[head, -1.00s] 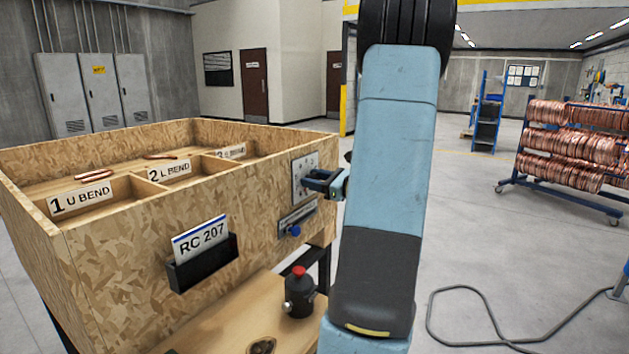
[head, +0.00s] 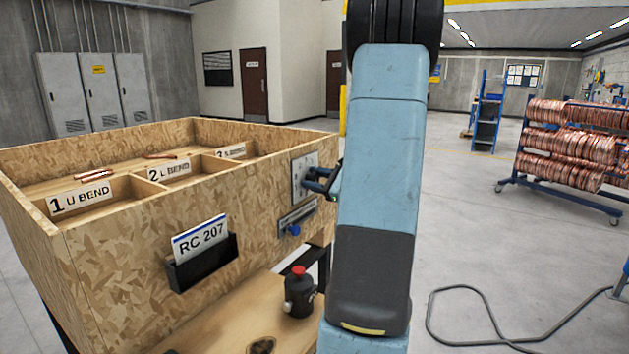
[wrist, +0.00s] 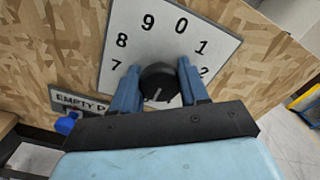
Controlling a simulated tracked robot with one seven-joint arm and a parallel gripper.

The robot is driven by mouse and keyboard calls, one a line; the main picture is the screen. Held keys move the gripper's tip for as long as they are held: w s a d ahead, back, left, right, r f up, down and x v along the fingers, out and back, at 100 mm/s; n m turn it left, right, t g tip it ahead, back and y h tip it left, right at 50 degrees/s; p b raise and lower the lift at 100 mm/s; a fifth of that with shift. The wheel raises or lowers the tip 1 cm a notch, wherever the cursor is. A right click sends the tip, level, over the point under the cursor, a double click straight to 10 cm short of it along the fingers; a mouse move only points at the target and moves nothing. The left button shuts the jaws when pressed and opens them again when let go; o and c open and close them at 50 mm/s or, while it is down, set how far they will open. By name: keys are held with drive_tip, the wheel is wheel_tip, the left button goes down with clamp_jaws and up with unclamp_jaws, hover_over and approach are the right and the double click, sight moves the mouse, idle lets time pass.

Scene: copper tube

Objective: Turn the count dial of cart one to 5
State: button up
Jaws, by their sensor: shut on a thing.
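The count dial plate (head: 300,178) is on the right end of the wooden cart's front face. In the wrist view the white plate (wrist: 221,46) shows 7, 8, 9, 0, 1 and 2; its lower numbers are hidden behind my gripper. The round black knob (wrist: 158,80) sits between the two blue fingers of my gripper (wrist: 160,84), which is shut on it. A short white mark shows low on the knob's face; I cannot tell which number it points to. In the head view my gripper (head: 318,182) is at the plate, partly behind my arm.
Below the dial are a label strip (wrist: 76,101) reading "EMPTY" and a blue knob (head: 293,230). A black card holder (head: 203,262) is on the cart's front. A black device with a red top (head: 299,291) stands on the lower shelf.

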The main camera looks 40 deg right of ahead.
drive_tip(key=shift+a, duration=0.1)
drive_tip(key=o, duration=1)
drive_tip(key=shift+o, duration=0.2)
drive_tip(key=v, duration=1.4)
drive_tip(key=shift+f, duration=0.1)
